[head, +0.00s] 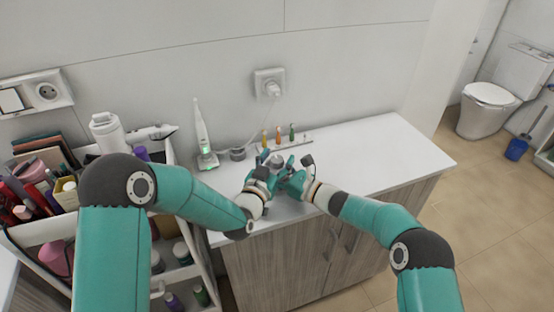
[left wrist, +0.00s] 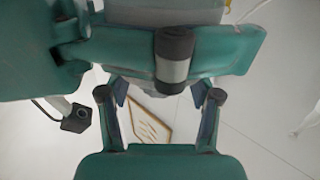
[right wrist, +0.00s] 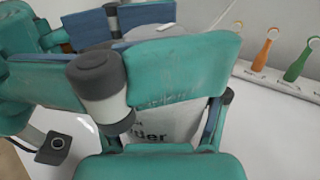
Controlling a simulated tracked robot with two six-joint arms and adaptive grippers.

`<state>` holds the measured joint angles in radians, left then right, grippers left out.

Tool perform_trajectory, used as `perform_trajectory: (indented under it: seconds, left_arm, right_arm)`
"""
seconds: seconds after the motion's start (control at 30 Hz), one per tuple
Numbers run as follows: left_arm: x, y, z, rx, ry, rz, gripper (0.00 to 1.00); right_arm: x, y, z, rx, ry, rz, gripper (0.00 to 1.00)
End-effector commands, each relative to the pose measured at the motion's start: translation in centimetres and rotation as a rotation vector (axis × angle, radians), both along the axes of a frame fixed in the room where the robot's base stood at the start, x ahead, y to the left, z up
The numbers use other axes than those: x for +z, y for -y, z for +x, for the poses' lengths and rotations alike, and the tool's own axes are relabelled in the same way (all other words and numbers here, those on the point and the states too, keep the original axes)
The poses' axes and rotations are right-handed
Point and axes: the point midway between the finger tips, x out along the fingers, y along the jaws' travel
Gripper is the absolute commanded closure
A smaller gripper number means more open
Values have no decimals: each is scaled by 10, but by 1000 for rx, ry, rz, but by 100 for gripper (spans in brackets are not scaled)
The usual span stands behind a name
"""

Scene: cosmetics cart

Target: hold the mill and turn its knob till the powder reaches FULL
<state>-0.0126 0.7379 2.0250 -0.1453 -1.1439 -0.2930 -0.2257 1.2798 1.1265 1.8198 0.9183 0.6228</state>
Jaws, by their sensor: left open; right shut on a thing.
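The mill (head: 277,160) stands over the front part of the white counter, mostly hidden by my two grippers; its grey round top shows between them in the head view. My right gripper (head: 291,178) is shut on its body. In the right wrist view a pale grey surface with dark lettering ending in "uer" (right wrist: 155,130) shows between the fingers. My left gripper (head: 264,172) is open close to the mill's top, on its left side. In the left wrist view its fingers stand apart. The powder level and a FULL mark cannot be made out.
A white electric toothbrush (head: 202,135) stands at the back left of the counter (head: 390,150). A rack with several coloured brush heads (head: 291,133) is behind the grippers. A crowded cosmetics cart (head: 30,235) is at the left. The counter's right side is clear.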

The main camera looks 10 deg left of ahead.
Motion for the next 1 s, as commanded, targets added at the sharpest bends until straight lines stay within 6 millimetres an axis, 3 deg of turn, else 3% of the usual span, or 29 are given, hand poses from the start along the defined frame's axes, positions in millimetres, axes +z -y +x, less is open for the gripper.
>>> perform_trajectory:
  seconds: [0.27, 0.8, 1.0]
  left_arm:
    - [-1, -1, -9, 0, -1, 0, 36]
    - [-2, -16, -102, 0, -3, 0, 36]
    - [-2, -19, -117, 0, -1, 0, 36]
  right_arm:
    - [0, 0, 0, 0, -1, 0, 77]
    - [0, 0, 0, 0, -1, -1, 77]
    - [0, 0, 0, 0, -1, 0, 77]
